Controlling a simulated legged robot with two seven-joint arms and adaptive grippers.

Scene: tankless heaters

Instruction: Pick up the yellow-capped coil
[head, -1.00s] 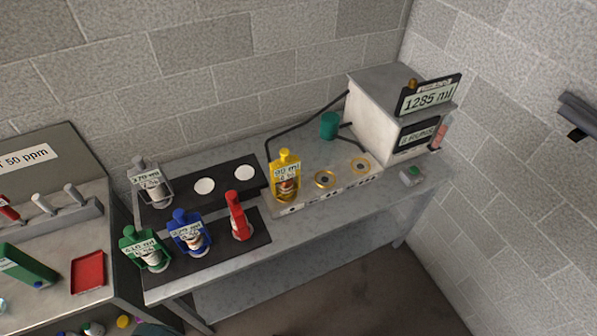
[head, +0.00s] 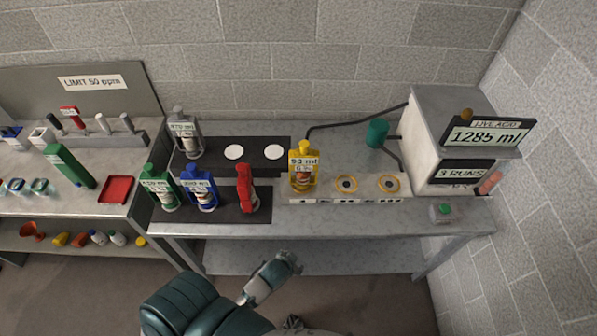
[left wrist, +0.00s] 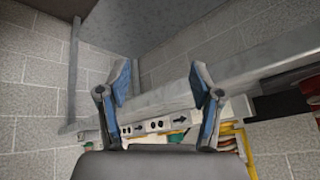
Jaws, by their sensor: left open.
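The yellow-capped coil (head: 303,170) stands upright at the left end of a pale strip on the bench. It has a yellow frame and a label reading 90 ml. My left arm comes in from below in the head view. Its gripper (head: 281,268) is in front of the bench, lower in the picture than the coil and apart from it. In the left wrist view the gripper (left wrist: 162,82) has its two blue-padded fingers spread, with nothing between them. A yellow edge and a brown-red part show beyond the right finger there; I cannot tell whether they are the coil.
Green (head: 161,188), blue (head: 200,188) and red (head: 246,188) capped units stand on a dark mat left of the coil. A grey-capped one (head: 186,133) stands behind them. A metal box (head: 432,135) stands at the right end.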

